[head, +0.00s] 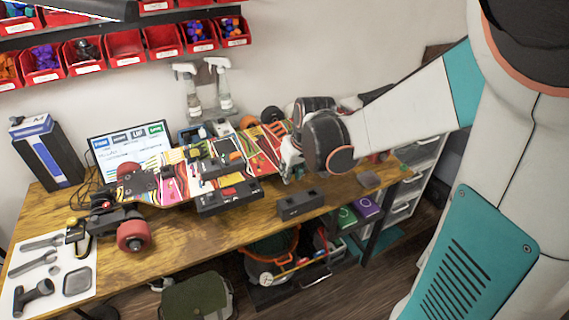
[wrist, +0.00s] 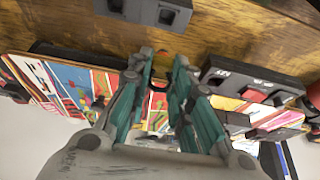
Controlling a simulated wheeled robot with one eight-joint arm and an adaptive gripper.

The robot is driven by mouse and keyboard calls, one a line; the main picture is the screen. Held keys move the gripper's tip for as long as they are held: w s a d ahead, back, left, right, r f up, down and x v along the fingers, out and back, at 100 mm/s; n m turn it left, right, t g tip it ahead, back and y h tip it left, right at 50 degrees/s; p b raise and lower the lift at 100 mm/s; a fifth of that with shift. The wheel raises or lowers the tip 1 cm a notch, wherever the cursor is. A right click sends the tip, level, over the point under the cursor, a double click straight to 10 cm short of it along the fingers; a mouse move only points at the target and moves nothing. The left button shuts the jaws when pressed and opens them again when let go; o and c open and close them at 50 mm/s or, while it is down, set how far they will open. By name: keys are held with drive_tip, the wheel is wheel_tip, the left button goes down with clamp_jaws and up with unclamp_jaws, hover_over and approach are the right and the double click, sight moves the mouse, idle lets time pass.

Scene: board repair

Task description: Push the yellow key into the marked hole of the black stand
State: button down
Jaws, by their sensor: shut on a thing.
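The black stand (head: 300,205) is a small low block near the front edge of the workbench. In the wrist view the stand (wrist: 145,12) is at the top edge, with square openings in its face; I cannot tell which hole is marked. My gripper (head: 288,172) is above the right end of the skateboard, behind and apart from the stand. In the wrist view my gripper (wrist: 162,58) has its teal fingers close together, shut on a small piece.
The colourful skateboard deck (head: 180,178) lies along the bench, close under my gripper. A black box with a red button (head: 228,198) stands left of the stand. Spray bottles (head: 220,88) are at the back. Bare wood (head: 180,235) lies in front of the board.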

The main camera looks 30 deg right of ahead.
drive_tip(key=shift+f+b, duration=0.7)
drive_tip(key=shift+f, duration=2.35)
drive_tip(key=shift+f, duration=1.65)
idle(1.2)
drive_tip(key=c, duration=1.1)
unclamp_jaws()
drive_tip(key=shift+r+p, duration=1)
drive_tip(key=shift+r, duration=0.25)
